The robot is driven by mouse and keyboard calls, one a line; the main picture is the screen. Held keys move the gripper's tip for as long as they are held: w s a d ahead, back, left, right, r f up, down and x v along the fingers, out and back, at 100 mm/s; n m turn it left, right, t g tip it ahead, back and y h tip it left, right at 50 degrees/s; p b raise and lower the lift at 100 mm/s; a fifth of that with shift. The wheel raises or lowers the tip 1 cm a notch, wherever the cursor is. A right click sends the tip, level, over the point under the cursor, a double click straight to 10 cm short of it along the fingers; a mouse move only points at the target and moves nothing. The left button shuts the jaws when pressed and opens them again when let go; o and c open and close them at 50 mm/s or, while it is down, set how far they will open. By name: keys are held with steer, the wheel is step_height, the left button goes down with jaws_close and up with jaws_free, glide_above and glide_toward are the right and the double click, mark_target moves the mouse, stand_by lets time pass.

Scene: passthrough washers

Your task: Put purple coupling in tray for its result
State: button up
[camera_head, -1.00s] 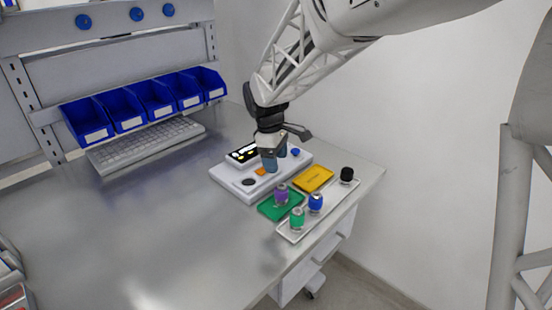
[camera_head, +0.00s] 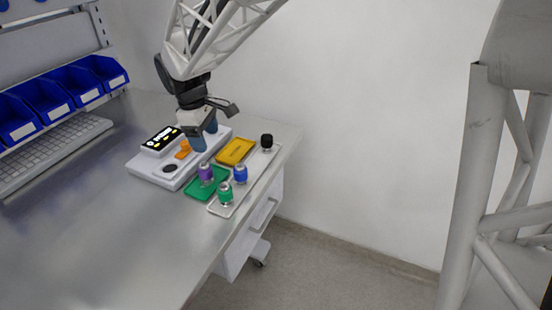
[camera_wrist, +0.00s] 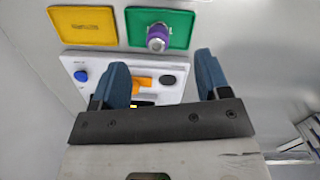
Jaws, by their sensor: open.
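The purple coupling (camera_head: 206,175) stands upright on the green tray (camera_head: 193,194), near the tray's upper part. In the wrist view the purple coupling (camera_wrist: 158,36) is seen from above on the green tray (camera_wrist: 181,20). A yellow tray (camera_head: 236,151) lies beside the green one and looks empty; it also shows in the wrist view (camera_wrist: 85,25). My gripper (camera_head: 204,135) is open and empty, with its blue fingers over the white test device (camera_head: 143,170). In the wrist view the fingers (camera_wrist: 162,75) are apart, with the coupling beyond them.
The device carries a lit display (camera_head: 162,140), an orange part (camera_head: 184,149) and a dark round pad (camera_head: 170,168). A pale rack (camera_head: 252,182) holds green (camera_head: 226,194), blue (camera_head: 241,174) and black (camera_head: 267,142) couplings. The front bench is clear; a keyboard (camera_head: 50,155) and blue bins are left.

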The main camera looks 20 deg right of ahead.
steer(key=s+d+r+m+t, duration=0.1)
steer(key=s+d+m, duration=0.3)
steer(key=s, duration=0.5)
steer(key=s+d+r+m+t, duration=0.1)
steer(key=s+d+m, duration=0.3)
steer(key=s, duration=0.6)
steer(key=s+d+r+m+y, duration=0.1)
steer(key=s+d+m, duration=0.2)
steer(key=s, duration=0.6)
steer(key=shift+s+d+m+t, duration=0.4)
steer(key=shift+d, duration=0.65)
steer(key=shift+r, duration=0.1)
